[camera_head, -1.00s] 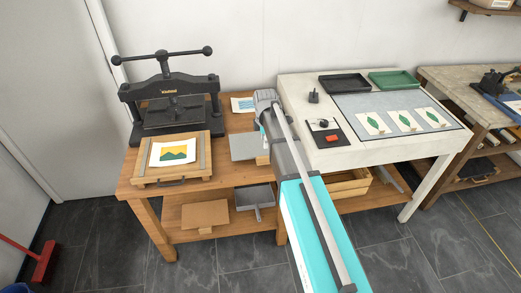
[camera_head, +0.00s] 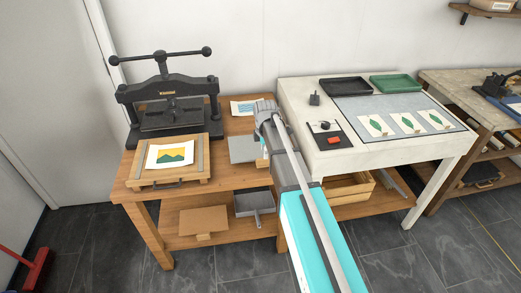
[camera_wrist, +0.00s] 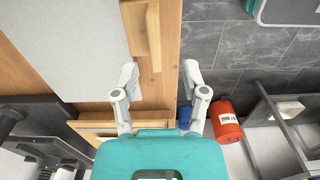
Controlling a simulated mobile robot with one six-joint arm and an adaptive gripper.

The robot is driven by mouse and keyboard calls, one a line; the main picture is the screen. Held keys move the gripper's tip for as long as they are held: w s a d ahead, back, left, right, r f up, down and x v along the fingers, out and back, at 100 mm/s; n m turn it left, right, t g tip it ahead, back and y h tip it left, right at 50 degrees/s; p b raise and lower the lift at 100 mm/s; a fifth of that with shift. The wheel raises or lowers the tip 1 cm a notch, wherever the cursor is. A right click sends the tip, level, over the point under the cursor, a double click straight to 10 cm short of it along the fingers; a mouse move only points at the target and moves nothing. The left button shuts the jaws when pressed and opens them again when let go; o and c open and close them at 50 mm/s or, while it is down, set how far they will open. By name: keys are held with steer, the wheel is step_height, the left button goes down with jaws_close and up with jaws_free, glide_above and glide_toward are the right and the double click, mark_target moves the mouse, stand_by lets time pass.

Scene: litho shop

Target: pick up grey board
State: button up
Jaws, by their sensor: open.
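The grey board (camera_head: 243,148) is a flat, plain sheet on the top of the wooden bench, right of the press. My wrist hides part of its right side in the head view. In the wrist view the grey board (camera_wrist: 65,45) fills the upper left. A small wooden block (camera_wrist: 145,35) shows at its edge. My gripper (camera_wrist: 160,78) is open, with nothing between its fingers. It is to the right of the board in the wrist view, above the bench edge. The fingers are hidden in the head view.
The black press (camera_head: 168,105) stands left, with a framed picture (camera_head: 170,155) before it. The white table (camera_head: 370,150) stands close on the right, bearing trays and leaf prints. An orange canister (camera_wrist: 228,120) shows in the wrist view.

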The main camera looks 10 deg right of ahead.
steer(key=f+b, duration=0.3)
steer(key=shift+w+d+f, duration=0.15)
steer(key=shift+w, duration=0.15)
steer(key=shift+f+b, duration=1)
steer(key=shift+b, duration=0.1)
jaws_close()
